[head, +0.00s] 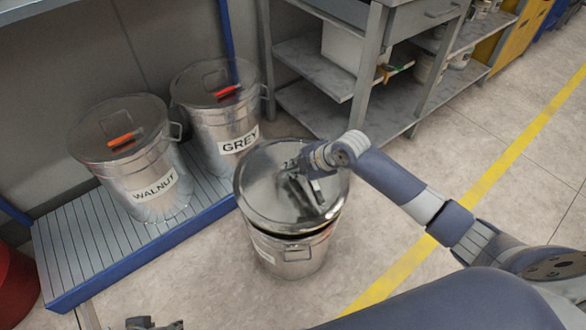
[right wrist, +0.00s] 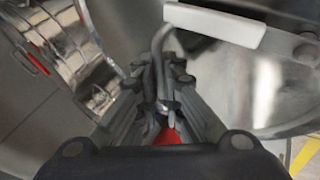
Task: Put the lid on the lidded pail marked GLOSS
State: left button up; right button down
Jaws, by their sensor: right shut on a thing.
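A metal pail (head: 295,262) stands on the floor in the middle of the head view. Its pale label (head: 264,250) is mostly hidden under the lid's edge, so I cannot read it. A round grey lid (head: 262,190) is over the pail's mouth, with a dark gap below its front right edge; it looks slightly tilted. My right gripper (head: 308,190) is shut on the lid's handle (right wrist: 160,55), whose metal bar runs between the fingers in the right wrist view. My left gripper (head: 155,325) barely shows at the bottom edge; its jaws are unclear.
Lidded pails marked WALNUT (head: 150,185) and GREY (head: 228,135) stand on a slatted, blue-edged platform (head: 75,240) at left. A grey shelf bench (head: 330,110) is behind. A red object (head: 15,285) is at far left. The floor right of the pail is clear, with a yellow line (head: 500,150).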

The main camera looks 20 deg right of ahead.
aim_at(294, 179)
pick_arm(q)
jog(key=shift+f, duration=0.1)
pick_arm(e)
jog(key=shift+r, duration=0.1)
jog(key=shift+f, duration=0.6)
jog(key=shift+f+b, duration=0.65)
jog(key=shift+f, duration=0.2)
jog(key=shift+f+b, duration=0.45)
jog(key=shift+f, duration=0.25)
pick_arm(q)
jog(key=shift+w+d+f+t, duration=0.15)
jog(key=shift+w+f+t, duration=0.1)
jog(key=shift+w, duration=0.3)
jog(key=shift+w+d+f+t, duration=0.15)
jog(key=shift+w+f+t, duration=0.1)
jog(key=shift+w, duration=0.25)
pick_arm(e)
jog(key=shift+f, duration=0.45)
pick_arm(q)
jog(key=shift+s, duration=0.15)
jog(key=shift+s+a+f+g, duration=0.15)
jog(key=shift+s+g, duration=0.1)
jog(key=shift+s, duration=0.25)
jog(key=shift+s+a+g, duration=0.15)
jog(key=shift+s+g, duration=0.1)
jog(key=shift+s, duration=0.25)
jog(key=shift+r, duration=0.25)
